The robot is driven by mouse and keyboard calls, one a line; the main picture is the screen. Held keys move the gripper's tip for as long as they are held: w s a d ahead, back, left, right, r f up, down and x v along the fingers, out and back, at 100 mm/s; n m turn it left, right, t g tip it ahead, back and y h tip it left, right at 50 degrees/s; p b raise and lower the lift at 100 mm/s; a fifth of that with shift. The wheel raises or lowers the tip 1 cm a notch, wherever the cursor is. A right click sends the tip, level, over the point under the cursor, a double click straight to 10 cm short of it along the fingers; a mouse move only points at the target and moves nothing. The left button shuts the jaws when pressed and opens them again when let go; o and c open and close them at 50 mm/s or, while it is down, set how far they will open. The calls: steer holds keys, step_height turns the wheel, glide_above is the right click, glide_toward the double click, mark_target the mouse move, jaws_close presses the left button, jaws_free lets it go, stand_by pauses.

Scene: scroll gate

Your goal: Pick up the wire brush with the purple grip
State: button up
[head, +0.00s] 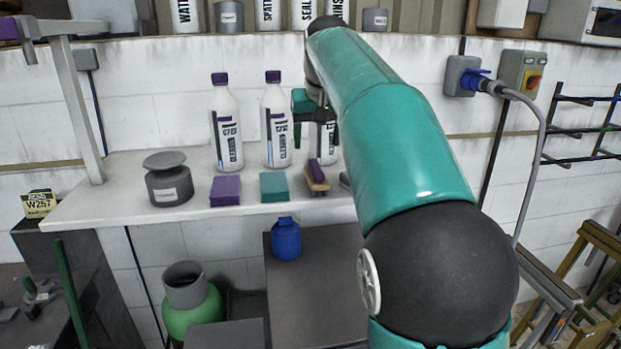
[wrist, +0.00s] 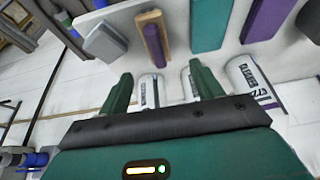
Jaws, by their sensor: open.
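The wire brush with the purple grip (head: 317,176) lies on the white shelf, pointing toward the shelf's front edge, to the right of a teal block. In the wrist view the brush (wrist: 154,38) shows a tan wooden part beside a purple strip; its bristles cannot be made out. My gripper (head: 303,106) hangs above the shelf in front of the bottles, higher than the brush in the head view. In the wrist view my gripper (wrist: 161,80) has its two green fingers wide apart with nothing held between them. The brush is beyond the fingertips, apart from them.
A grey block (wrist: 104,43) lies close beside the brush. A blue container (head: 286,240) stands below.

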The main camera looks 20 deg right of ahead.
mark_target(316, 165)
steer(key=x, duration=0.5)
steer(key=shift+s+d+f, duration=0.1)
steer(key=shift+d+f, duration=0.1)
steer(key=shift+d, duration=0.05)
steer(key=x, duration=0.5)
steer(key=shift+d, duration=0.1)
steer(key=shift+r, duration=0.1)
steer(key=c, duration=1.1)
steer(key=shift+r, duration=0.1)
steer(key=shift+c, duration=0.2)
steer(key=shift+r, duration=0.55)
step_height(316, 165, up, 2)
steer(key=shift+r, duration=0.1)
steer(key=s+r, duration=0.9)
steer(key=s, duration=0.4)
steer(key=shift+s+a+r, duration=0.25)
steer(key=shift+s+a, duration=0.1)
steer(key=shift+a, duration=0.15)
